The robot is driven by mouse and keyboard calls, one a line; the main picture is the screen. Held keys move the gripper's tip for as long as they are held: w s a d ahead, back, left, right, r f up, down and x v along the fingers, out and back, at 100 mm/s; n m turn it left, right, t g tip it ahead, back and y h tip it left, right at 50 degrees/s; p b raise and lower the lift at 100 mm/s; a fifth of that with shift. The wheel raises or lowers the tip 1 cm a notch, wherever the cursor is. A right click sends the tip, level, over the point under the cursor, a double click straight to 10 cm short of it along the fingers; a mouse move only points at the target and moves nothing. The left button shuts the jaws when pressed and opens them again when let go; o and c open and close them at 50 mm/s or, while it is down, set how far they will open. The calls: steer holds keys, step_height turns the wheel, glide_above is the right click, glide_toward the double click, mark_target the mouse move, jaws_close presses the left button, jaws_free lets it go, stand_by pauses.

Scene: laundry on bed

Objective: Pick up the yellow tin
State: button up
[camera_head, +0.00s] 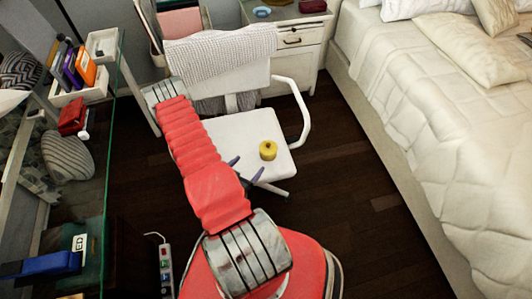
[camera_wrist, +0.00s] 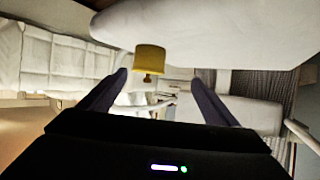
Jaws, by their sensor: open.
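The yellow tin (camera_head: 268,151) is small and round with a knob on its lid. It stands upright on the white seat of the chair (camera_head: 228,141), near the seat's right side. My gripper (camera_head: 247,168) is open and empty, with its two dark fingers just left of and nearer than the tin. In the wrist view the picture is upside down, and the tin (camera_wrist: 149,56) shows beyond the fingertips, left of the middle between the open fingers (camera_wrist: 158,78). The fingers seem apart from the tin.
The chair's white armrest (camera_head: 300,110) curves up right of the tin. A knitted cloth (camera_head: 222,48) hangs over the backrest. A glass-edged desk (camera_head: 112,120) with clutter stands left, a bed (camera_head: 440,110) right, a white drawer cabinet (camera_head: 290,50) behind. Bare dark floor (camera_head: 350,200) separates chair and bed.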

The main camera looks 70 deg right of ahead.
mark_target(264, 157)
steer(key=shift+s+a+f+g, duration=0.15)
steer(key=shift+s, duration=0.25)
steer(key=shift+s+a+f+g, duration=0.1)
steer(key=shift+s+f+g, duration=0.05)
steer(key=shift+s, duration=0.25)
steer(key=shift+x, duration=4.3)
steer(key=shift+d, duration=0.1)
steer(key=shift+s+d+f, duration=0.3)
steer(key=shift+d, duration=0.2)
steer(key=shift+x, duration=1.9)
steer(key=shift+s, duration=0.1)
